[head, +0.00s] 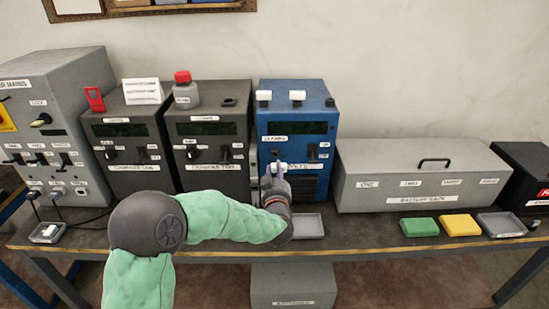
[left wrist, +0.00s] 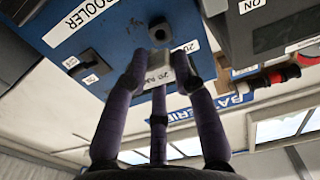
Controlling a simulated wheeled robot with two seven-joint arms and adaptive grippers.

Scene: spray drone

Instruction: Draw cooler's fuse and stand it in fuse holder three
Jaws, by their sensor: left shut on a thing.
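The blue cooler (head: 263,113) stands at the back middle of the bench; its blue front also shows in the left wrist view (left wrist: 125,45), with a COOLER label. My left gripper (head: 274,170) is at the lower front of the cooler. In the left wrist view, my left gripper (left wrist: 160,62) is shut on a small pale fuse (left wrist: 158,78) with a partly readable 20 mark. I cannot tell whether the fuse is clear of its socket. Two white-topped blocks (head: 297,95) and one dark block (head: 330,102) sit on the cooler; no label identifies fuse holder three. My right gripper is out of view.
Two dark grey units (head: 208,130) stand left of the cooler. A long grey battery box (head: 420,172) stands to the right. A small grey tray (head: 308,226) lies in front of the cooler. Green (head: 424,226) and yellow (head: 460,225) blocks lie on the right front bench.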

